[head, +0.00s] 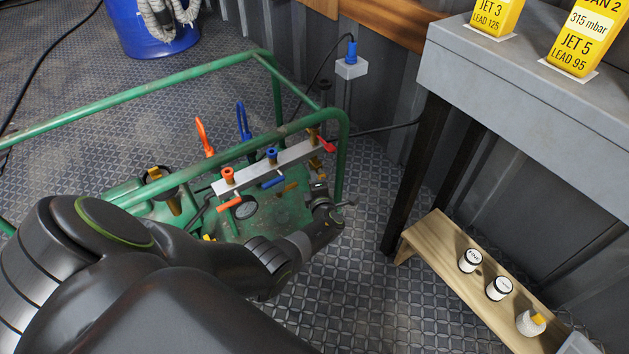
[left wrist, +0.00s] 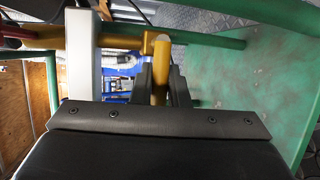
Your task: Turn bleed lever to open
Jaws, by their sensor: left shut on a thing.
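The pale manifold bar (head: 262,170) lies across the green frame, with orange, blue and red handles. A brass-coloured piece (head: 316,163) sticks out low at its right end, below the red handle (head: 326,145); it appears to be the bleed lever. My left gripper (head: 322,194) is just below it. In the left wrist view, a brass bar with a downturned end (left wrist: 160,88) is between the fingers of my left gripper (left wrist: 162,90), which are shut on it. The lever's inner joint is partly hidden in the head view. My right gripper is not in view.
The green tube frame (head: 340,165) surrounds the machine and runs close to my left gripper. A grey bench (head: 530,100) and a low wooden shelf (head: 440,245) with small jars stand at right. Patterned floor (head: 365,290) is clear between them and the machine.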

